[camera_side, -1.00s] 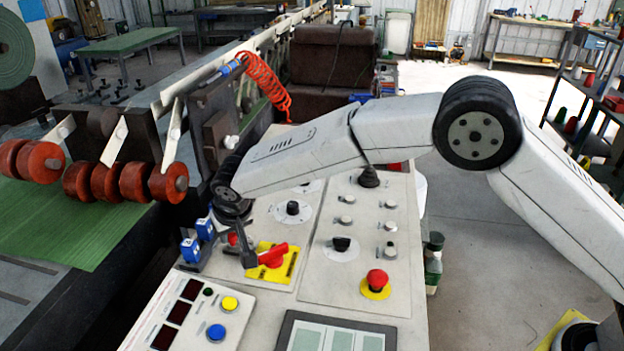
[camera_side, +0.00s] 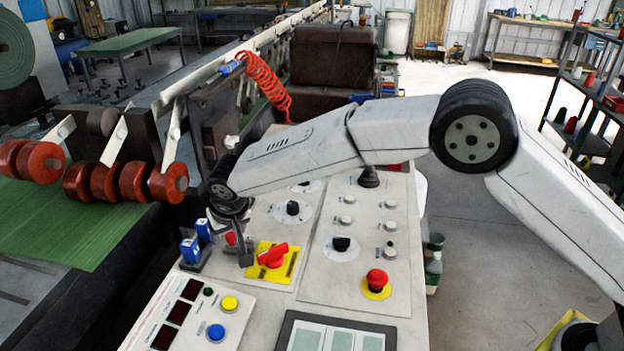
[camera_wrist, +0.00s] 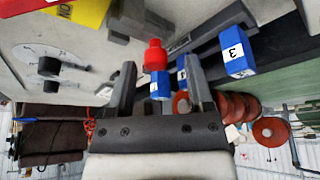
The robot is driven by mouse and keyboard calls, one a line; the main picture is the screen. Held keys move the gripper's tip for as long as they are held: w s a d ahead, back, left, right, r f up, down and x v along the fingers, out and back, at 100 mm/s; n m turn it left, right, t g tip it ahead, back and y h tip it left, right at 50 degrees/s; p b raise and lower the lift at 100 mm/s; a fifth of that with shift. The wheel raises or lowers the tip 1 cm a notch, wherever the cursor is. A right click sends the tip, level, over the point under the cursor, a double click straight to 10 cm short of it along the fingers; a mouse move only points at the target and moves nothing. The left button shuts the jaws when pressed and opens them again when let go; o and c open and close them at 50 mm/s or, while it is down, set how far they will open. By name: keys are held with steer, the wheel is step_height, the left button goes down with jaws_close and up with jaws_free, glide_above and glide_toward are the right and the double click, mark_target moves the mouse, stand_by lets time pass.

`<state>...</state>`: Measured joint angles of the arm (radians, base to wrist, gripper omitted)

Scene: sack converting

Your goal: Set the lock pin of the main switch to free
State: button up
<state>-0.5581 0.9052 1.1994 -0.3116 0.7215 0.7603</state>
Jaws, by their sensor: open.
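The main switch is a red rotary handle (camera_side: 272,256) on a yellow plate (camera_side: 262,275) on the sloped console. The plate's corner shows at the top left of the wrist view (camera_wrist: 88,12). A red-capped pin (camera_wrist: 155,55), which looks like the lock pin, stands just left of the switch; its cap (camera_side: 231,238) is partly hidden in the side view. My gripper (camera_wrist: 159,64) is open, its two dark fingers on either side of the red cap in the wrist view. I cannot tell whether they touch it. The pin's lower part and its setting are unclear.
Blue numbered blocks (camera_wrist: 236,52) stand close to the pin, on its left in the side view (camera_side: 190,250). A red emergency button (camera_side: 377,279) and several black knobs sit on the console. Red rollers (camera_side: 168,182) lie to the left.

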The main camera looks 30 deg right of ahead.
steer(key=v, duration=0.7)
steer(key=shift+r, duration=0.3)
steer(key=shift+s, duration=0.1)
steer(key=s+d+f+g, duration=0.1)
steer(key=s+d, duration=0.3)
steer(key=d, duration=0.6)
steer(key=s+d+f, duration=0.1)
steer(key=s+d, duration=0.4)
steer(key=d, duration=0.5)
steer(key=s+d+f, duration=0.2)
steer(key=s+d, duration=0.3)
steer(key=s, duration=0.2)
steer(key=s+d+f+g, duration=0.1)
steer(key=s+d, duration=0.4)
steer(key=s, duration=0.3)
steer(key=shift+s+d+f, duration=0.3)
steer(key=shift+s+f, duration=0.05)
